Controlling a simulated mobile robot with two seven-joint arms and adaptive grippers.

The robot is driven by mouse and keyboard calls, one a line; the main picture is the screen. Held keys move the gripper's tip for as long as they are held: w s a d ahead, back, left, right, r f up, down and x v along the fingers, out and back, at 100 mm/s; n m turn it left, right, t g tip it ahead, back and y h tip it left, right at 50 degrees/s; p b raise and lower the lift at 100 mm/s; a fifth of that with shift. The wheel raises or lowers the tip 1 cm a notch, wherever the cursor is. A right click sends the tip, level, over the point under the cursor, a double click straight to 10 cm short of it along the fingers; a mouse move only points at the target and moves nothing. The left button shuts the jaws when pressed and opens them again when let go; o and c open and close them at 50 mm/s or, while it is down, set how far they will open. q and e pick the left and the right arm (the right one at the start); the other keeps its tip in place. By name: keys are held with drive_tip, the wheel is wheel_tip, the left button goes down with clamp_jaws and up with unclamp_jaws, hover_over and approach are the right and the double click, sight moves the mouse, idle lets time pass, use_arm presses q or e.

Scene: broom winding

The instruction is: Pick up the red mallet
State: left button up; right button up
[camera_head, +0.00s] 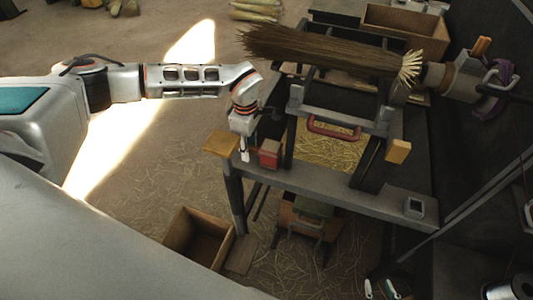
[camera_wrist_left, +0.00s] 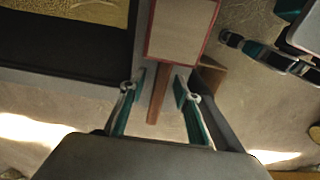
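The red mallet's head (camera_head: 270,153) is at the near left corner of the workbench, just right of my left gripper (camera_head: 244,154). In the left wrist view its head (camera_wrist_left: 182,30) shows a tan face with red sides, beyond the fingertips. A narrow brown strip, apparently its handle (camera_wrist_left: 157,95), runs down from the head between the fingers. My left gripper (camera_wrist_left: 160,88) is open, with a finger on either side of the strip and visible gaps. Pale, green-edged pieces at the bottom right of the head view may be my right gripper (camera_head: 381,288); its state is unclear.
The workbench (camera_head: 345,185) has wooden end blocks and a red handle (camera_head: 334,130). A straw broom (camera_head: 330,50) lies across its far side. An open wooden box (camera_head: 198,240) stands on the floor below. Floor to the left is clear.

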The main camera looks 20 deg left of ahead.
sight(249, 146)
use_arm(q)
clamp_jaws()
drive_tip(key=shift+r, duration=0.45)
wheel_tip(249, 146, up, 17)
drive_tip(key=p, duration=0.2)
drive_tip(key=s+d+b, duration=0.1)
drive_tip(key=s, duration=1.7)
